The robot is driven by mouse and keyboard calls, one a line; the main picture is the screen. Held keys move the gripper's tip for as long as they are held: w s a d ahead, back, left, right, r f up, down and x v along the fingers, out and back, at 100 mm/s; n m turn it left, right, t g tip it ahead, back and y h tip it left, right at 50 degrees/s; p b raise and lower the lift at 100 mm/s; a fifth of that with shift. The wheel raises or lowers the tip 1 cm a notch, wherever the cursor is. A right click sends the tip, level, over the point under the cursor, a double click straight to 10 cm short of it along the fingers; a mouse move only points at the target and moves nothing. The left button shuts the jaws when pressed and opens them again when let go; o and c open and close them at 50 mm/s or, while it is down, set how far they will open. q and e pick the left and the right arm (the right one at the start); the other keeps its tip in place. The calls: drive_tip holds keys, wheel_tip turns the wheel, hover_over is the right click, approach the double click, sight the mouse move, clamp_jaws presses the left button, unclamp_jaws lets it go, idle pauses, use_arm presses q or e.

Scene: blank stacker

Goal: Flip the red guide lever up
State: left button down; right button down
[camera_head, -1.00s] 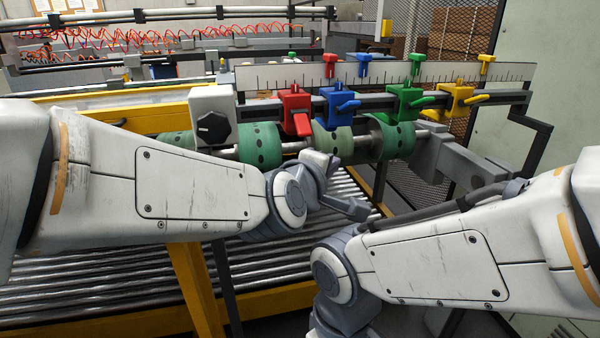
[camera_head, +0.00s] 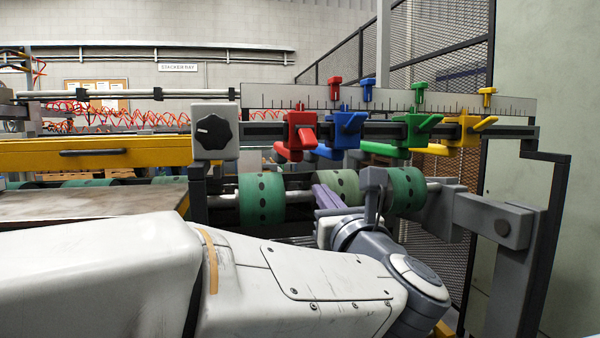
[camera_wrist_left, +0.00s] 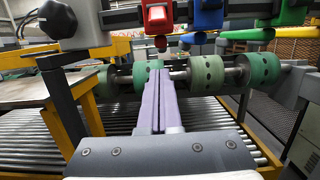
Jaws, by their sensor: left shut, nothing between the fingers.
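The red guide (camera_head: 299,131) is clamped on the dark rail, with its red lever (camera_head: 308,138) sticking out toward me, not raised. In the left wrist view the red guide (camera_wrist_left: 157,16) is at the top centre, with a small red part below it. My left gripper (camera_head: 322,196) has purple fingers pressed together, empty, below the red guide and in front of the green rollers. The closed fingers also show in the wrist view (camera_wrist_left: 158,78), pointing forward below the red guide and apart from it. My right gripper is out of view.
Blue (camera_head: 345,129), green (camera_head: 416,130) and yellow (camera_head: 463,130) guides sit to the right on the same rail. A grey box with a black knob (camera_head: 213,131) stands left. Green rollers (camera_head: 262,199) lie below the rail. A grey frame (camera_head: 530,240) borders the right.

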sight(307, 137)
use_arm(q)
drive_tip(key=shift+r, duration=0.15)
drive_tip(key=w+a+r+p, duration=0.1)
drive_tip(key=w+r+p, duration=0.4)
drive_tip(key=p, duration=0.8)
drive_tip(key=shift+w, duration=1.35)
drive_tip(key=shift+r+p, duration=0.15)
drive_tip(key=shift+p, duration=0.15)
